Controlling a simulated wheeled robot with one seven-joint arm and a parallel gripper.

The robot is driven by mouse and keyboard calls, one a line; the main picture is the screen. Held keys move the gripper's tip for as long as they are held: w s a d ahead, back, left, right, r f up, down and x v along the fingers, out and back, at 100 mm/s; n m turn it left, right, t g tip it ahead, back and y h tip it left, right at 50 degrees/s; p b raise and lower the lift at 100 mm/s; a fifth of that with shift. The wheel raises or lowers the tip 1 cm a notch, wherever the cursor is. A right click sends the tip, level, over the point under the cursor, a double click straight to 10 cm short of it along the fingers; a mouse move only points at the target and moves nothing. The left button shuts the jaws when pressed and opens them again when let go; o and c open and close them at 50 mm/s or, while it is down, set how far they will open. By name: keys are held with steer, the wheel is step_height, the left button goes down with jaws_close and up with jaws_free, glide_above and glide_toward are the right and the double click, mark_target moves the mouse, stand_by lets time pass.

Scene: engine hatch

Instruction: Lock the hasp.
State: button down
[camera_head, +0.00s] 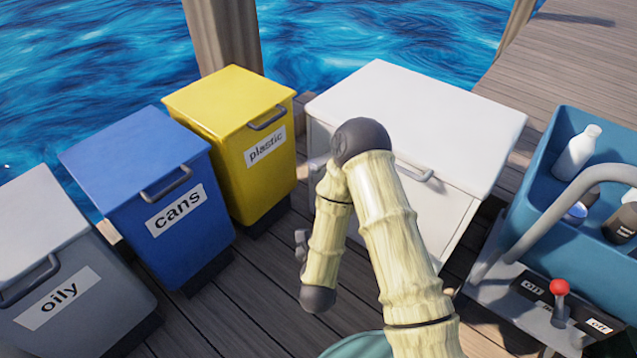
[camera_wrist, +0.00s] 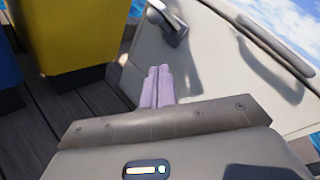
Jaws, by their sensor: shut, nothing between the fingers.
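My gripper (camera_wrist: 157,87) shows in the wrist view with its two pale fingers together and nothing between them. Its tips point at the pale front of a white box (camera_wrist: 215,75), apart from the fitting. A grey metal fitting (camera_wrist: 168,22) sticks out of that front above the tips. I cannot tell whether it is the hasp or part of a handle. In the head view the white box (camera_head: 440,105) has its lid down. A grey fitting (camera_head: 415,172) shows on its front edge, partly hidden by my arm. My gripper is mostly hidden there.
A yellow plastic bin (camera_head: 235,150), a blue cans bin (camera_head: 140,165) and a grey oily bin (camera_head: 50,225) stand left of the box. A blue tub (camera_head: 575,250) with bottles and a red-knobbed lever (camera_head: 559,288) are at the right. Dark deck boards lie between.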

steer(key=w, duration=0.2)
steer(key=b, duration=0.5)
glide_toward(322, 165)
steer(key=shift+w+f, duration=1.05)
steer(key=shift+w, duration=0.6)
steer(key=shift+a, duration=0.3)
steer(key=shift+r+p, duration=0.1)
steer(key=shift+p, duration=0.35)
steer(key=shift+r+p, duration=0.25)
steer(key=shift+p, duration=0.2)
